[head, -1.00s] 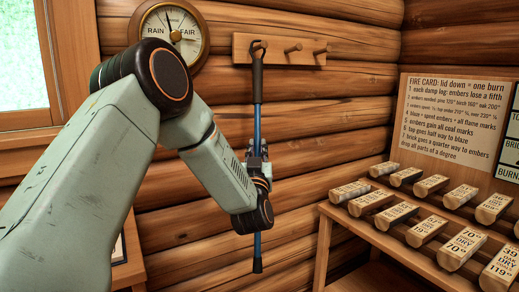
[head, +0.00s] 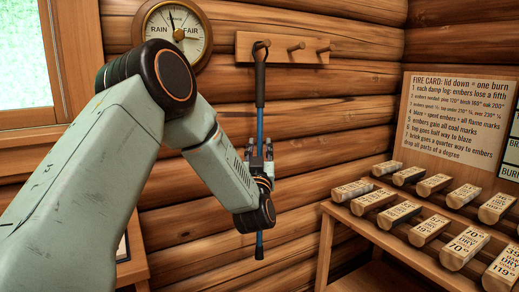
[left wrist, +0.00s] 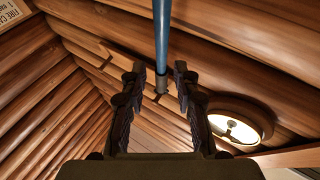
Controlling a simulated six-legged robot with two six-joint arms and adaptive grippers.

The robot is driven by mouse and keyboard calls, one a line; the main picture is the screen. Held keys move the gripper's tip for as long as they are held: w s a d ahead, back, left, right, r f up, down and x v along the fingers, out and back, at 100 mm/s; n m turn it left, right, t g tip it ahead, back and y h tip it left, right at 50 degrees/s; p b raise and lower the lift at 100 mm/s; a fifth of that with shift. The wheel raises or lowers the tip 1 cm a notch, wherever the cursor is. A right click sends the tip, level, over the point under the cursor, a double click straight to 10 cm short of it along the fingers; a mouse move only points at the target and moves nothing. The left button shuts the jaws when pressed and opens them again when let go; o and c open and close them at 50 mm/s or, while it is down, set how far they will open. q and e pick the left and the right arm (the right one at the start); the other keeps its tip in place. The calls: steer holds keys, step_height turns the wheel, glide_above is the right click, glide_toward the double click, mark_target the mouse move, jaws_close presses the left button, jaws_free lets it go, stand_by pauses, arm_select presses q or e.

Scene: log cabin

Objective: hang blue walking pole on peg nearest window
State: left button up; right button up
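The blue walking pole (head: 260,125) hangs upright against the log wall, its dark handle up and its tip low. The top of its handle is at the leftmost peg (head: 261,45) of the wooden rail, the one nearest the window; the exact loop contact is too small to tell. My left gripper (head: 258,150) is around the shaft at mid-height, its fingers spread. In the left wrist view the blue shaft (left wrist: 162,35) shows between the two open fingertips, with gaps on both sides. My right gripper is not in view.
Two other pegs (head: 296,47) (head: 325,50) are bare. A round dial (head: 172,35) hangs left of the rail, beside the window (head: 25,60). A wooden rack (head: 340,212) with several labelled blocks stands at the right, below a fire card (head: 460,120).

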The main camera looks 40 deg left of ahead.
arm_select(q)
steer(key=shift+o, duration=0.9)
steer(key=shift+f, duration=0.1)
steer(key=v, duration=1.2)
